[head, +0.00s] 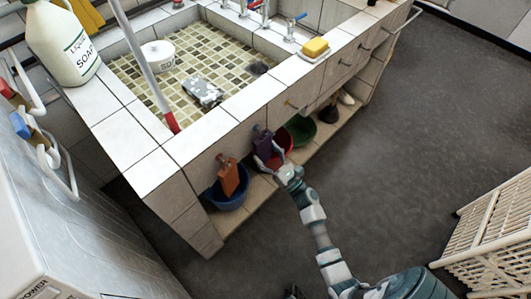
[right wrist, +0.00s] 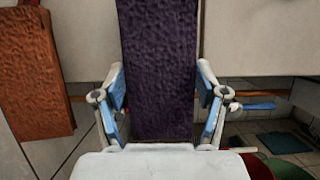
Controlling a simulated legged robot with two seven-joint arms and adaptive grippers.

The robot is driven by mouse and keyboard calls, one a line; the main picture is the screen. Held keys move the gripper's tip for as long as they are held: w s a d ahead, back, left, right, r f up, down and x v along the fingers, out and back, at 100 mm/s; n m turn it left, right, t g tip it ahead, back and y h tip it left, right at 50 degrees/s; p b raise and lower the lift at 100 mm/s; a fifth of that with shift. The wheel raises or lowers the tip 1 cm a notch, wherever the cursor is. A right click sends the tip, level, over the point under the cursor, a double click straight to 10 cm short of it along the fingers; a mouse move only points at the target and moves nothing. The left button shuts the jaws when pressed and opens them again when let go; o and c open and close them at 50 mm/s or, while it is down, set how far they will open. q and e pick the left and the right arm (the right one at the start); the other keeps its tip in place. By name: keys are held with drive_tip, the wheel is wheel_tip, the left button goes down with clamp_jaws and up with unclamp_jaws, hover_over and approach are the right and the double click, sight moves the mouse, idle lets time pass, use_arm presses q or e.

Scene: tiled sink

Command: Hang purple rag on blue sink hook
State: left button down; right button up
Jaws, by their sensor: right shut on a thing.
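The purple rag (head: 264,144) is a dark, flat, stiff-looking piece against the tiled front of the sink, below its rim. In the right wrist view the purple rag (right wrist: 158,70) stands upright between the blue-padded fingers. My right gripper (head: 270,158) is shut on its lower part; the gripper also shows in the wrist view (right wrist: 161,103). A small hook (head: 256,127) shows at the rag's top in the head view; I cannot tell whether the rag hangs on it. A blue-ended piece (right wrist: 252,106) shows right of the fingers. My left gripper is not in view.
An orange rag (head: 229,179) hangs to the left, above a blue basin (head: 227,199). Red (head: 283,146) and green (head: 301,129) basins stand on the low shelf. The sink rim holds a soap jug (head: 62,45) and yellow sponge (head: 315,47).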

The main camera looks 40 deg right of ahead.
drive_tip(key=shift+f, duration=0.1)
idle(0.3)
drive_tip(key=o, duration=1.3)
